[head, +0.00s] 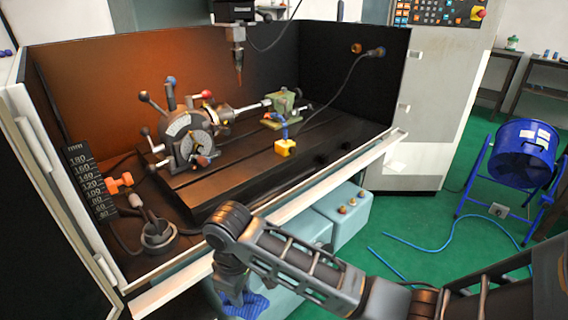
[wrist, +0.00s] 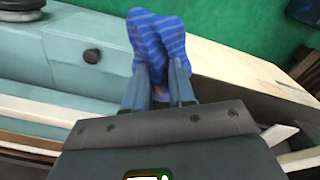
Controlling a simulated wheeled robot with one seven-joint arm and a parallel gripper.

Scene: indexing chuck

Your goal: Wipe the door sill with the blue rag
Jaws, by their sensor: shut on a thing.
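The blue rag (head: 247,303) hangs from my gripper (head: 232,292) at the bottom of the head view, partly cut off by the frame edge. In the wrist view the blue striped rag (wrist: 158,42) is pinched between the two fingers of my gripper (wrist: 158,82). The door sill (head: 325,176) is the pale ledge along the machine's open front. My gripper and the rag are in front of the sill, near the teal tank. My arm hides part of the sill. I cannot tell whether the rag touches anything.
An indexing chuck (head: 187,135) with several levers stands on the slotted table inside. A yellow block (head: 285,147) and a dark spindle (head: 237,35) are nearby. A teal tank (head: 350,212) is below the sill. A blue fan (head: 522,152) and blue hose (head: 465,225) occupy the green floor.

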